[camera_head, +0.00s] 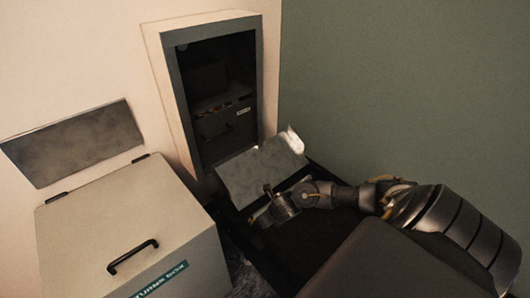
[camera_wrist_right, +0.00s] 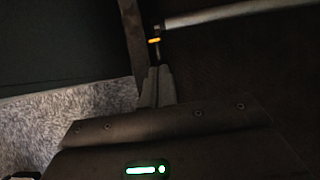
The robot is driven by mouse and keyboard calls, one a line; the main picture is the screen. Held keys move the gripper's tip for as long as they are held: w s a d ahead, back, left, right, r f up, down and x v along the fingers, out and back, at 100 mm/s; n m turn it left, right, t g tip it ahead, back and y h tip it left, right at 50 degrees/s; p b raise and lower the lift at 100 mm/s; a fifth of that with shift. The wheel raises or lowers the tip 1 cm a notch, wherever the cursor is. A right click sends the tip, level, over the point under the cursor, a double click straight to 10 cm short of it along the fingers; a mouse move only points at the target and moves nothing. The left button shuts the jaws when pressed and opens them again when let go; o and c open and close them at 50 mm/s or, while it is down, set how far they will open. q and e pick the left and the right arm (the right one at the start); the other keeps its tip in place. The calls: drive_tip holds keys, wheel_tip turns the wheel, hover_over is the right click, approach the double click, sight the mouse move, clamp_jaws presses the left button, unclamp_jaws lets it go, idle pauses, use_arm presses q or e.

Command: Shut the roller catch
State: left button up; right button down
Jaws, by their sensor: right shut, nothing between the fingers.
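A grey, mottled panel (camera_head: 258,172) sits tilted at the foot of an open wall cabinet (camera_head: 172,105). I cannot clearly make out a roller catch in either view. My right gripper (camera_head: 257,217) is low in front of the panel, at the end of the arm coming in from the right. In the right wrist view its fingers (camera_wrist_right: 157,84) are together with nothing between them. Just beyond the fingertips is a small orange mark (camera_wrist_right: 154,41) beside the end of a pale bar (camera_wrist_right: 225,13). I cannot tell whether the fingers touch it. My left gripper is out of view.
A pale returns box (camera_head: 130,215) with a black handle (camera_head: 133,257) stands at the left. A grey plate (camera_head: 75,143) is on the wall above it. A green wall (camera_head: 400,80) closes off the right. Speckled floor (camera_wrist_right: 60,125) shows at left in the wrist view.

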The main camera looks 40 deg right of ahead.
sight(258, 227)
drive_tip(key=b+x, duration=0.1)
drive_tip(key=x, duration=0.6)
drive_tip(key=shift+w+f+b, duration=0.1)
drive_tip(key=shift+f+b, duration=0.2)
drive_tip(key=shift+b, duration=0.1)
drive_tip(key=shift+w+f, duration=0.15)
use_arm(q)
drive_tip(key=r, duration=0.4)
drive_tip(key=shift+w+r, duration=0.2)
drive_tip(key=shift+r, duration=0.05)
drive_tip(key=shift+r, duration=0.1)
use_arm(e)
drive_tip(key=shift+d, duration=0.1)
